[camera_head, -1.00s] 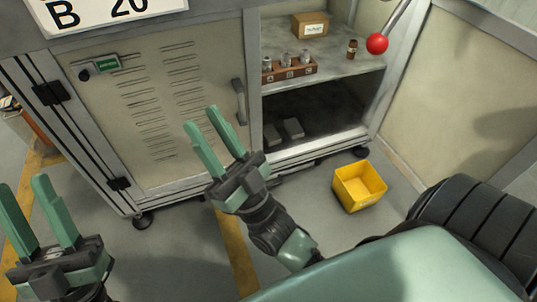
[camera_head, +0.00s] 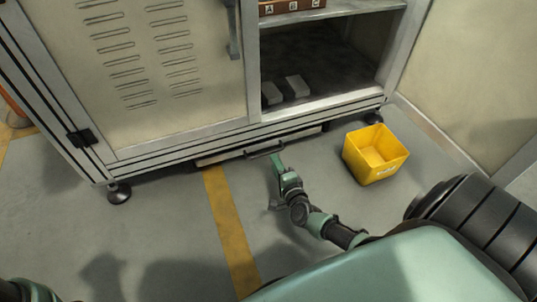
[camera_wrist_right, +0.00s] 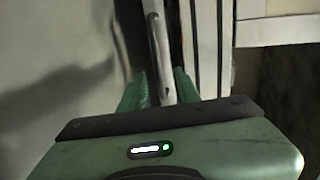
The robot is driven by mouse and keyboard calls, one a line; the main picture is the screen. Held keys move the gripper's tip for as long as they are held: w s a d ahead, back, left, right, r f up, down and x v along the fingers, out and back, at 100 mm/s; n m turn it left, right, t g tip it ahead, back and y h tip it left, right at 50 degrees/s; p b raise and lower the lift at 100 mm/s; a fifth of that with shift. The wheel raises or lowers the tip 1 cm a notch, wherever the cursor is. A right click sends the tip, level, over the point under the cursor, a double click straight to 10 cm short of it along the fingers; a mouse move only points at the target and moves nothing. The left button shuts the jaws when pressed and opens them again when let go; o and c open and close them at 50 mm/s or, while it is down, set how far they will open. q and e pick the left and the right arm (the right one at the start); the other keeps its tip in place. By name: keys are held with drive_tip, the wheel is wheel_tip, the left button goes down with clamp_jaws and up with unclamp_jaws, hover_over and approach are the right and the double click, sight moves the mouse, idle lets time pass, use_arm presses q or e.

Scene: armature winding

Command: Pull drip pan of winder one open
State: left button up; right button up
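The drip pan (camera_head: 222,156) shows as a low, narrow front under the cabinet of the winder, with a dark bar handle (camera_head: 265,150). It looks shut, nearly flush with the cabinet base. My right gripper (camera_head: 277,160) is low at the right end of this handle, seen nearly edge-on. In the right wrist view a grey bar (camera_wrist_right: 158,50), apparently the handle, runs between the two green fingers (camera_wrist_right: 160,88). Whether the fingers press on it I cannot tell. Of my left arm only a dark part shows at the bottom left corner; its fingers are out of the picture.
A yellow bin (camera_head: 375,155) stands on the floor just right of my right gripper. A cabinet foot (camera_head: 118,193) is at the left. The cabinet's right bay is open, with grey blocks (camera_head: 285,90) inside. The floor in front, with a yellow stripe (camera_head: 230,230), is clear.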

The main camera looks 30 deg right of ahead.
sight(268, 153)
drive_tip(key=b+x, duration=0.1)
drive_tip(key=x, duration=0.1)
drive_tip(key=b+x, duration=0.1)
drive_tip(key=x, duration=0.1)
drive_tip(key=b+x, duration=0.1)
drive_tip(key=x, duration=0.2)
drive_tip(key=shift+d+f+b, duration=0.1)
drive_tip(key=shift+f+b, duration=0.25)
drive_tip(key=shift+b, duration=0.05)
drive_tip(key=shift+w+d+r, duration=0.1)
drive_tip(key=shift+w, duration=0.2)
clamp_jaws()
idle(0.7)
